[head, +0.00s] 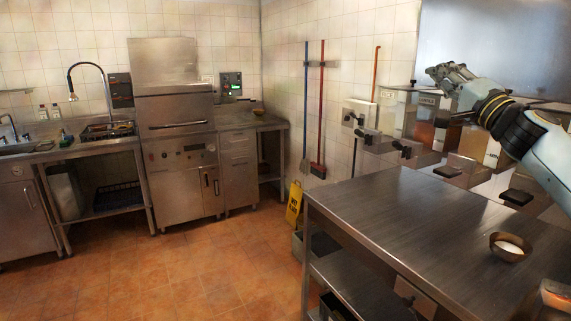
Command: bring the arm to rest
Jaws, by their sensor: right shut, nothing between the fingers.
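My right arm comes in from the right edge of the head view, pale blue with a black joint and yellow rings. My right gripper (447,73) is at its end, raised high above the steel table (400,212) and pointing left. It is shut with nothing between its fingers. It appears in front of the wall units and apart from the table top. My left gripper does not show.
A brown bowl with white contents (509,247) stands on the table's right part. The table's left part is clear. A yellow floor sign (294,203) stands beyond its left corner. A steel dishwasher (175,90) and sink counter line the far wall. Open tiled floor (190,275) lies at left.

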